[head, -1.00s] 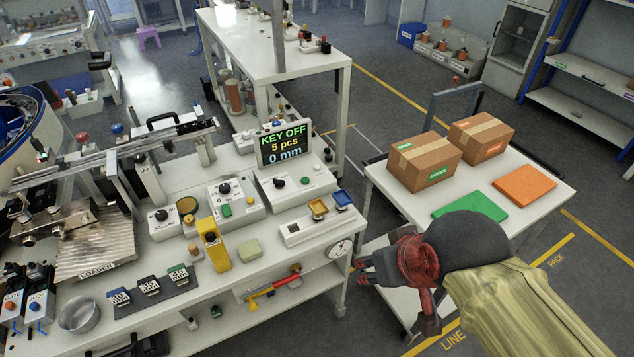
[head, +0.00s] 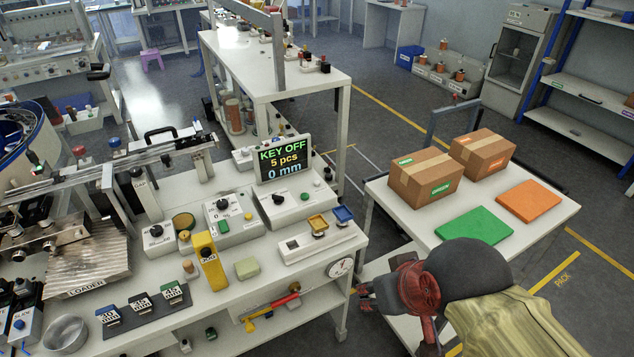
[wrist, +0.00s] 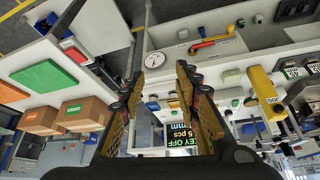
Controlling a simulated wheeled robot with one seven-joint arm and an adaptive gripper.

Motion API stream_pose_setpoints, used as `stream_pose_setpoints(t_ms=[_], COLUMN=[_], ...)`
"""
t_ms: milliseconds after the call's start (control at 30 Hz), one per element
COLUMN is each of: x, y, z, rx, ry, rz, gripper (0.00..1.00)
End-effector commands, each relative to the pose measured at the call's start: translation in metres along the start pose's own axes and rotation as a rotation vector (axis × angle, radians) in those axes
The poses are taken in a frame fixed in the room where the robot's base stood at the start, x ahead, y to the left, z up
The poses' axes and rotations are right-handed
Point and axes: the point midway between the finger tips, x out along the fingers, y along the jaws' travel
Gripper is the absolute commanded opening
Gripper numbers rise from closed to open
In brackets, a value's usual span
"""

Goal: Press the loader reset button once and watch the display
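The display (head: 284,160) reads "KEY OFF", "5 pcs" and "0 mm" on its box at the back right of the bench. The ridged metal loader (head: 90,268) with its "LOADER" label is at the left. I cannot tell which button is the loader reset: a green button (head: 222,227) sits on the middle control box, and other buttons are too small to read. My gripper (head: 366,296) is off the bench's right end, apart from all controls. In the wrist view my gripper (wrist: 160,88) has its fingers spread with nothing between them; the display (wrist: 181,141) shows upside down there.
A metal bowl (head: 66,333) is at front left. The side table (head: 400,210) carries two cartons and green and orange sheets.

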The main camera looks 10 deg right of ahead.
Motion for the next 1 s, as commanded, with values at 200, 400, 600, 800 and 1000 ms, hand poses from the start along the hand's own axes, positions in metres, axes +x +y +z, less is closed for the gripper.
stream_pose_setpoints(t_ms=[200,400,600,800,1000], x=[0.0001,0.0001,0.0001,0.0001,0.0], y=[0.0,0.0,0.0,0.0,0.0], z=[0.0001,0.0001,0.0,0.0,0.0], rx=[0.0,0.0,0.0,0.0,0.0], ry=[0.0,0.0,0.0,0.0,0.0], rz=[0.0,0.0,0.0,0.0,0.0], gripper=[0.18,0.07,0.0,0.0,0.0])
